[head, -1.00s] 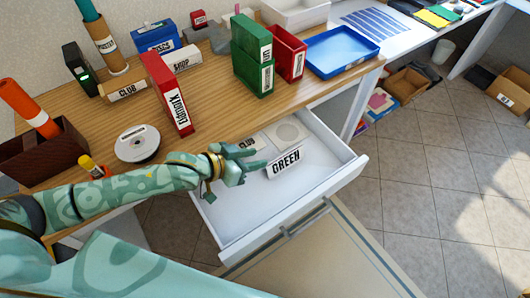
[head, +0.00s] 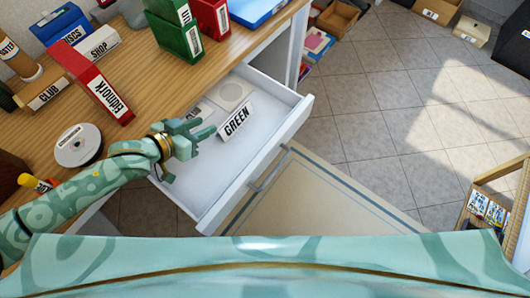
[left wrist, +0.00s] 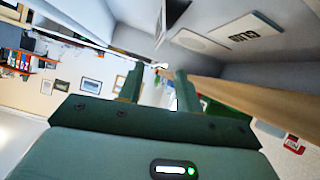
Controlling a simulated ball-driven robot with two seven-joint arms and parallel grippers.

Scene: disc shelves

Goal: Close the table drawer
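The white table drawer (head: 264,122) is pulled out from under the wooden table, its handle (head: 268,172) on the outer front. Inside lie a white GREEN label card (head: 236,121) and a pale square piece with a round patch (head: 232,92). My left gripper (head: 204,132) is over the drawer's left part, close to the GREEN card, with nothing in it. In the left wrist view its two fingers (left wrist: 158,88) stand apart, with the drawer interior and a CLUB card (left wrist: 243,37) beyond. My right gripper is out of view.
The wooden tabletop (head: 150,95) holds a red binder (head: 92,80), green boxes (head: 178,30) and a disc spindle (head: 78,146). A beige mat (head: 310,200) lies before the drawer. Tiled floor (head: 385,130) is free to the right. A wooden crate (head: 500,200) stands at the right edge.

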